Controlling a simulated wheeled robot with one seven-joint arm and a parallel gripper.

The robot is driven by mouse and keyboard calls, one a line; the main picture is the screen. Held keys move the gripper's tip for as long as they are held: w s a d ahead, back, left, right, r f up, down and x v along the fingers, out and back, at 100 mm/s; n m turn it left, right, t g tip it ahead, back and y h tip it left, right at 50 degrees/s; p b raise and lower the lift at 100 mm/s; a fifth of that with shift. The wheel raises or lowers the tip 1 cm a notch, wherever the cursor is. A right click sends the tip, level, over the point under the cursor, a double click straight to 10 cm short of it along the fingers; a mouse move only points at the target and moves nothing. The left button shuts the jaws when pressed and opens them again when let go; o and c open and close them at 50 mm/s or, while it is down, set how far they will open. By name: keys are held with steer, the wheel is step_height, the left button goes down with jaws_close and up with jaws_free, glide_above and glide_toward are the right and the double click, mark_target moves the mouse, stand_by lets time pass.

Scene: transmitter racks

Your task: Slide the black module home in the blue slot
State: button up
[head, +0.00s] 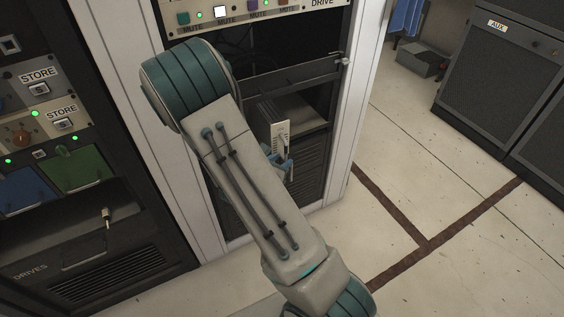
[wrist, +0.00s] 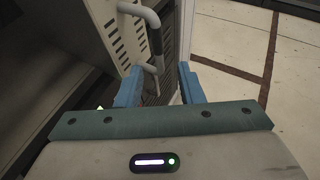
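A module (head: 281,136) with a dark grey body and a pale, perforated front plate stands upright in the middle rack, partly behind my arm. I cannot tell whether it is the black module. In the wrist view its front plate (wrist: 118,35) carries a U-shaped handle with a dark grip (wrist: 156,42). My gripper (wrist: 162,83) is open, and its two blue fingers sit apart near the handle's lower end. In the head view my gripper (head: 285,166) is mostly hidden by my arm. No blue-marked slot can be made out in the middle rack.
The middle rack has a pale upright post (head: 350,105) on its right and a control strip (head: 250,10) above. The left rack (head: 150,235) holds a blue panel (head: 22,190) and a green panel (head: 78,168). The floor (head: 430,170) to the right is clear up to the AUX cabinet (head: 500,70).

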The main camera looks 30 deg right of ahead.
steer(key=shift+x, duration=0.8)
jaws_close()
steer(key=shift+r+p, duration=0.35)
steer(key=shift+r, duration=0.35)
stand_by(1.0)
stand_by(0.3)
